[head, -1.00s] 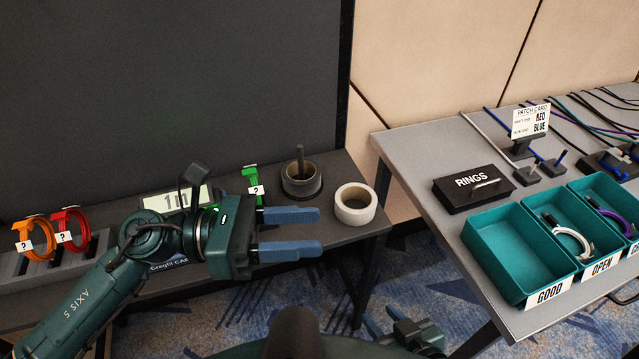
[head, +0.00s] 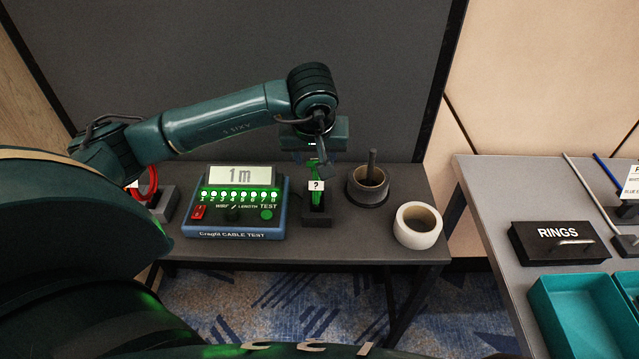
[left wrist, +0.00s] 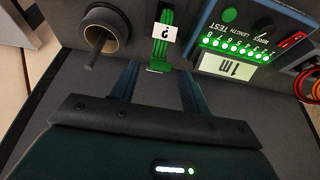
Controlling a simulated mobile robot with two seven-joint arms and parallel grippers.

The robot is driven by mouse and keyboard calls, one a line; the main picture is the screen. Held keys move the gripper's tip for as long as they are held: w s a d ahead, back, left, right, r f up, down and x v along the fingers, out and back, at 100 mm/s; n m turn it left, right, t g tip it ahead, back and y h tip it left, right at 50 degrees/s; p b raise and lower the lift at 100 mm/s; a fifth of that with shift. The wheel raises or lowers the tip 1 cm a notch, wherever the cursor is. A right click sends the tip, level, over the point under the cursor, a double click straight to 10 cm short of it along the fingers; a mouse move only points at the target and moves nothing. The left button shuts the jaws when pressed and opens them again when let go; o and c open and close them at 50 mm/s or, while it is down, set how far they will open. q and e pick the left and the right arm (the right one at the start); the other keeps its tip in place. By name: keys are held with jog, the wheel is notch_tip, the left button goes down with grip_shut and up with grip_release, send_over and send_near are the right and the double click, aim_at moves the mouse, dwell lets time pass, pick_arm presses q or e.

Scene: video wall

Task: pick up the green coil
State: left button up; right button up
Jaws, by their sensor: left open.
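The green coil (head: 317,200) stands upright in a small dark holder (head: 317,218) on the dark table, with a white "?" tag on its front. My left gripper (head: 316,158) is above and behind the coil in the head view, its fingers partly hidden. In the left wrist view the open fingers (left wrist: 160,75) point towards the green coil (left wrist: 162,48), which lies just beyond and between the tips. I cannot tell whether they touch it. My right gripper is not in view.
A cable tester (head: 238,205) reading 1 m stands close left of the coil. A dark cup with a rod (head: 368,187) and a white tape roll (head: 417,225) stand to its right. A red coil (head: 149,187) is farther left. A black screen rises behind.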

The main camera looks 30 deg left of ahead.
aim_at(317, 190)
pick_arm(q)
jog(key=shift+p+x, duration=0.4)
jog(key=shift+x, duration=3)
jog(key=shift+d, duration=0.2)
grip_shut()
